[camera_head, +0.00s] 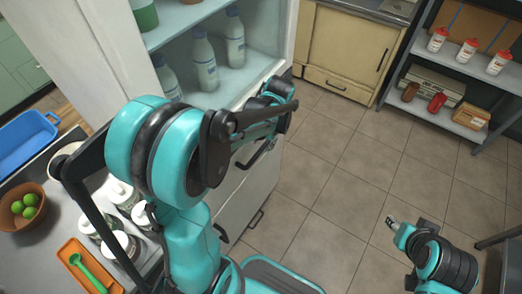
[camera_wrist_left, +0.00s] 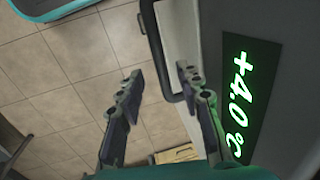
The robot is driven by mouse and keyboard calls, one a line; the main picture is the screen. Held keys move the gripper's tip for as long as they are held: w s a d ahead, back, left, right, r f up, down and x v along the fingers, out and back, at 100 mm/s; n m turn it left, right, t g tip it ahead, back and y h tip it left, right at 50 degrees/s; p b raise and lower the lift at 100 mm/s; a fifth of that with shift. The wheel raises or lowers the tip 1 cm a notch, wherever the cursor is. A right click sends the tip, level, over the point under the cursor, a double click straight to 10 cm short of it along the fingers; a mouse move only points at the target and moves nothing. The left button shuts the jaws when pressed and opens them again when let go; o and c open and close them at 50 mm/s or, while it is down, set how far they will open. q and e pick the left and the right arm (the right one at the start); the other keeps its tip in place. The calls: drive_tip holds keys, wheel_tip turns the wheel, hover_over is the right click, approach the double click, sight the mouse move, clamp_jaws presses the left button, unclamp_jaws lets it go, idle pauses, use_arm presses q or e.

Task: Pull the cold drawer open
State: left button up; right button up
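The cold drawer is in the pale cabinet under the bottle shelf, and my left arm covers part of its front. Its dark bar handle (camera_head: 260,152) shows below my left gripper (camera_head: 284,96). I see no contact. My right gripper (camera_head: 391,222) hangs over the floor at the lower right, its fingers too small to read.
White bottles (camera_head: 205,62) stand on the open shelf above. Lower handles (camera_head: 257,218) show on the cabinet. At left, a counter holds a bowl of limes (camera_head: 30,199), an orange tray (camera_head: 73,247) and jars. The tiled floor (camera_head: 335,170) in front is clear. A rack (camera_head: 440,115) stands beyond.

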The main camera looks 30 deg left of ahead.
sight(260, 150)
use_arm(q)
drive_tip(key=f+b, duration=0.1)
drive_tip(key=f, duration=0.1)
drive_tip(key=a+f, duration=0.1)
drive_tip(key=f, duration=0.1)
drive_tip(key=shift+f+b, duration=0.25)
drive_tip(key=shift+b, duration=0.15)
clamp_jaws()
drive_tip(key=shift+d, duration=0.1)
